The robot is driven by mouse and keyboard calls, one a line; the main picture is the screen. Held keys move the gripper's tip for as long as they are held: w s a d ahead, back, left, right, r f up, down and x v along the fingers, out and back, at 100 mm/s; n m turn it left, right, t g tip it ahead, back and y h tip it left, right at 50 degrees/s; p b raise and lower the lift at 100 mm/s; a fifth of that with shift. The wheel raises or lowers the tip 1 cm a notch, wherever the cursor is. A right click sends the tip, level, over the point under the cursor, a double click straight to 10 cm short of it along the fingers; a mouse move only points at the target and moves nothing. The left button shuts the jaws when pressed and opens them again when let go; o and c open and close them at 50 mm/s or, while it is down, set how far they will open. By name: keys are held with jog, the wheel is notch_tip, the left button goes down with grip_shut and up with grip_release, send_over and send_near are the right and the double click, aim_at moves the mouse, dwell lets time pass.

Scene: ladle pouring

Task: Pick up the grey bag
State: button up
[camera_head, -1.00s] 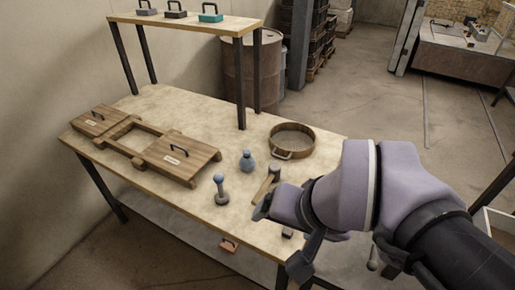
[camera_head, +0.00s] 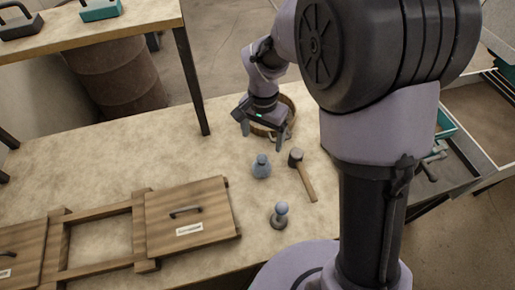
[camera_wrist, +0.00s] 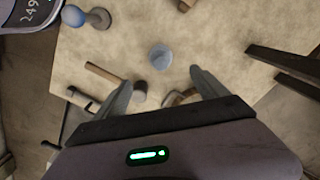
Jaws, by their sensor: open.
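The grey bag (camera_head: 261,166) is a small blue-grey sack with a tied neck, upright on the light tabletop (camera_head: 110,165). In the wrist view the bag (camera_wrist: 160,57) is seen from above, beyond and roughly between my fingertips. My gripper (camera_head: 262,136) is open and empty, its fingers pointing down over the round wooden sieve, behind the bag in the head view. Both fingers also show in the wrist view, with the gap between them (camera_wrist: 162,80). My gripper appears apart from the bag.
A mallet (camera_head: 301,172) lies just right of the bag. The sieve (camera_head: 289,108) is partly hidden by my gripper. A wooden frame with a lidded panel (camera_head: 187,217) lies at left. A raised shelf (camera_head: 100,33) stands at the back.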

aim_at(263, 158)
notch_tip(263, 158, down, 11)
jog(key=b, duration=0.4)
jog(key=shift+d+f, duration=0.1)
jog(key=shift+d, duration=0.05)
jog(key=f+b, duration=0.1)
jog(key=f, duration=0.2)
jog(key=f+b, duration=0.2)
jog(key=shift+w+f, duration=0.2)
jog(key=shift+f, duration=0.2)
jog(key=shift+r, duration=0.15)
jog(key=c, duration=1.5)
